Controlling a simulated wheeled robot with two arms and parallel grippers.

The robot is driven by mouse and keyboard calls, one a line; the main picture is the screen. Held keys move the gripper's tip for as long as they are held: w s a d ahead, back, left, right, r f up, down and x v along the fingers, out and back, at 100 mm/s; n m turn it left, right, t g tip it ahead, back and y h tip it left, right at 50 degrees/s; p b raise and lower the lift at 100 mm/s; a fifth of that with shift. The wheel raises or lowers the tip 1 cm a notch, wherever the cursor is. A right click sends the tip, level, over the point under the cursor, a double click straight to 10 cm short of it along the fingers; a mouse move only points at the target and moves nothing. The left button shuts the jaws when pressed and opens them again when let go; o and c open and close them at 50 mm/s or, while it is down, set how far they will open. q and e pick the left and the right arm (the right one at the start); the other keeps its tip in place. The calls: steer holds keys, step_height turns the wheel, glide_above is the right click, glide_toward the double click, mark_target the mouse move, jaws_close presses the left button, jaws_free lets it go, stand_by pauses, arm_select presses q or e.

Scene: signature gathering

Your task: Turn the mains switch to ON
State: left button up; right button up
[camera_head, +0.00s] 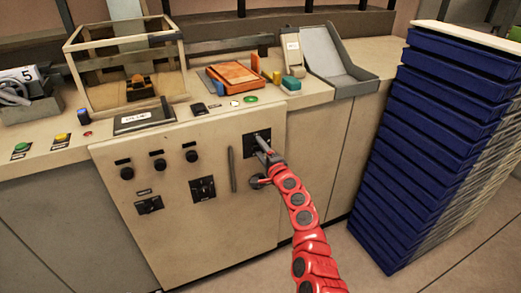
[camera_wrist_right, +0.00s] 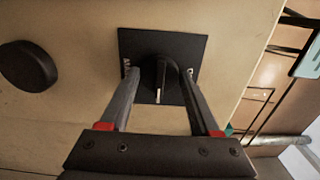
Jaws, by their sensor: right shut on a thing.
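The mains switch is a black rotary knob (camera_wrist_right: 161,80) with a white pointer line, on a square black plate (camera_wrist_right: 136,44) on the cream panel front. In the right wrist view the pointer line points toward the bottom of the picture. White lettering on both sides of the knob is partly covered and not fully readable. In the head view the switch plate (camera_head: 249,137) is at the panel's upper right, and the gripper partly hides it. My right gripper (camera_head: 262,146) is shut on the knob, one finger on each side. My left gripper is not in view.
The panel front (camera_head: 215,230) also has several round black knobs (camera_head: 158,164), two lower switches (camera_head: 203,188) and a vertical handle (camera_head: 232,170). A round black knob (camera_wrist_right: 28,66) is left of my right gripper. Stacked blue trays (camera_head: 425,130) stand at the right. The floor before the panel is clear.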

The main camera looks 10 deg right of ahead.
steer(key=o, duration=1.4)
steer(key=shift+c, duration=0.2)
steer(key=p+v, duration=0.1)
steer(key=v, duration=1.6)
steer(key=shift+s, duration=0.2)
steer(key=shift+d, duration=0.15)
